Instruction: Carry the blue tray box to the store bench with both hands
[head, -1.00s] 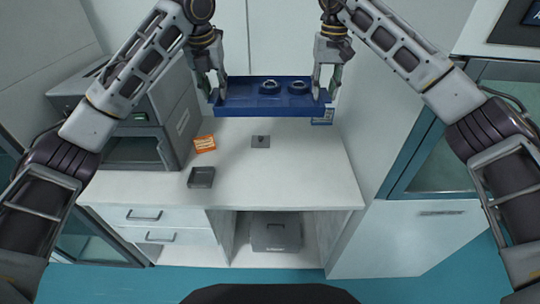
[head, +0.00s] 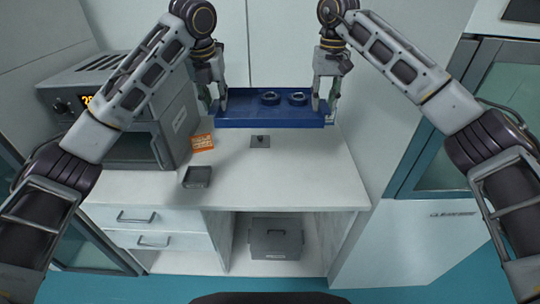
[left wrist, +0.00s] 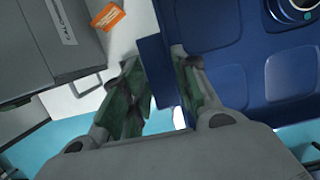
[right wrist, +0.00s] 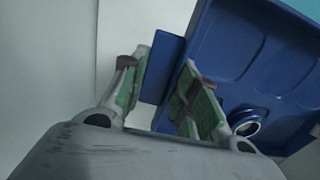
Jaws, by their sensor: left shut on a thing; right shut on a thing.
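The blue tray box (head: 268,118) is held up in front of me above the white bench (head: 275,178), with two dark round parts (head: 270,98) inside it. My left gripper (head: 214,106) is shut on the tray's left end wall; the left wrist view shows its fingers (left wrist: 160,95) on either side of the blue wall. My right gripper (head: 323,106) is shut on the right end wall, and the right wrist view shows its fingers (right wrist: 160,90) around it. The tray looks about level. I cannot tell whether its underside touches the bench.
A grey oven-like machine (head: 175,120) stands on the bench at left. An orange label card (head: 202,142), a small dark open box (head: 197,176) and a small grey plate (head: 260,141) lie on the bench. A grey case (head: 275,238) sits below. A wall and cabinet flank the right.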

